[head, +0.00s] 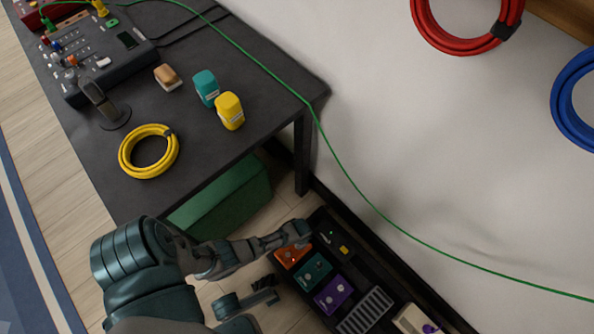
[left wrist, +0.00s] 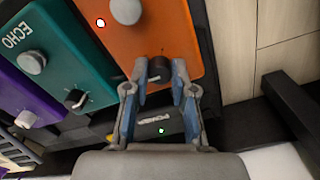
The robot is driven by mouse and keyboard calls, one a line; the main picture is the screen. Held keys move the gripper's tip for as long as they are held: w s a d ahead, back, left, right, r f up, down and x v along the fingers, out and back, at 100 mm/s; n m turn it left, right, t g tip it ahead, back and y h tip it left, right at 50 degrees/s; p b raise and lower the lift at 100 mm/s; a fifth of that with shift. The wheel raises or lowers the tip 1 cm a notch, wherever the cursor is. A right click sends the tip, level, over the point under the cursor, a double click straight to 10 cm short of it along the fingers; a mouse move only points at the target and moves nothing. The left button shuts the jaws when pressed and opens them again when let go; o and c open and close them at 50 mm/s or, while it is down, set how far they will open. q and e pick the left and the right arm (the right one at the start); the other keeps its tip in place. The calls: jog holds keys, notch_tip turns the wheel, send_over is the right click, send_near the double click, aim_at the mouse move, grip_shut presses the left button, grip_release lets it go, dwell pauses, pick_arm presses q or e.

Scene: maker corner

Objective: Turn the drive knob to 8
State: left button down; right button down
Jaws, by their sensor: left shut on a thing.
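The orange pedal (head: 293,254) lies at the near end of a black pedalboard low by the wall. It fills the top of the left wrist view (left wrist: 172,32). My left gripper (head: 296,238) reaches it from the left. In the left wrist view its two fingers (left wrist: 162,72) are shut on a small dark knob (left wrist: 157,72) near the pedal's edge. The fingers partly cover the knob, so I cannot read its setting or the lettering around it. A dark jointed part low in the head view may be my right gripper.
The teal ECHO pedal (left wrist: 46,62) and purple pedal (head: 333,294) stand beside the orange one. A power box (left wrist: 165,127) with a green light lies just beneath the fingers. The dark table (head: 190,130) and green bin (head: 225,205) are at the upper left.

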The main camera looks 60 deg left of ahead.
pick_arm(q)
jog(key=shift+n, duration=0.3)
jog(key=c, duration=1)
grip_release()
jog(key=shift+o, duration=0.2)
jog(key=shift+r, duration=0.15)
jog(key=shift+r, duration=0.3)
notch_tip(320, 180, up, 11)
